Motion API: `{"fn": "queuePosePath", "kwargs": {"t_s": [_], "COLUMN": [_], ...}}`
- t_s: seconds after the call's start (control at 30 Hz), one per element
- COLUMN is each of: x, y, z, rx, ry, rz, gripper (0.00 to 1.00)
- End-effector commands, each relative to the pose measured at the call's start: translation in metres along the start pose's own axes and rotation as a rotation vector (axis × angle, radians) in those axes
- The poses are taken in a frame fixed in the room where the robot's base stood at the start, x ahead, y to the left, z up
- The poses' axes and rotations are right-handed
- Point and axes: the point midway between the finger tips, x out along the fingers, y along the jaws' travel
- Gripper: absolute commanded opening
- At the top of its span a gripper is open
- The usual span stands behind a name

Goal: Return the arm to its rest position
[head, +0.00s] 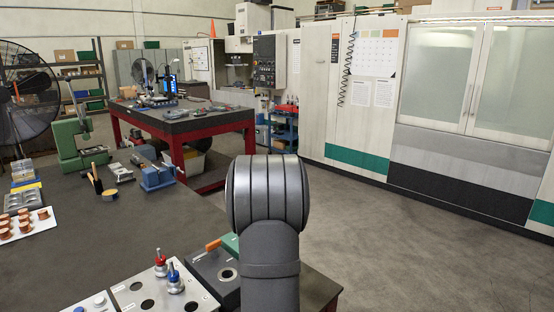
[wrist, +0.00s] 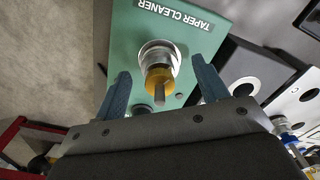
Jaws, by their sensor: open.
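My gripper (wrist: 160,66) is open in the wrist view, with one blue-grey finger on each side. Between the fingers, as seen there, is a tool holder (wrist: 158,76) with a silver collar, yellow ring and grey shank. It is at a green block (wrist: 190,60) labelled "TAPER CLEANER". The fingers appear apart from the holder; the depth between them is hard to judge. In the head view my grey arm (head: 270,200) rises at the front middle and hides my gripper. A corner of the green block (head: 231,242) shows beside the arm.
A white plate (head: 128,292) carries red (head: 160,262) and blue (head: 174,277) tool holders and open holes. A dark block (head: 207,265) and orange handle (head: 213,245) are near my arm. A tray of copper-coloured pieces (head: 22,236) is left. The bench middle (head: 110,230) is clear.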

Motion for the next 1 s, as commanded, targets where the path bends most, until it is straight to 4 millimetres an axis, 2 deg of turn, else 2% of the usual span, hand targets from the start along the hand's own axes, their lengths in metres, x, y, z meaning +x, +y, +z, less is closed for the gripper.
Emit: {"fn": "queuePosePath", "kwargs": {"t_s": [0.03,0.1,0.6,1.0], "x": [-0.014,-0.029,-0.129,-0.123], "y": [0.001,0.001,0.001,-0.063], "z": [0.000,0.000,0.000,-0.056], "rx": [0.000,0.000,0.000,-0.111], "ry": [0.002,0.003,0.001,0.000], "rz": [0.007,0.007,0.004,0.000], "gripper": [0.67,0.67,0.67,0.67]}}
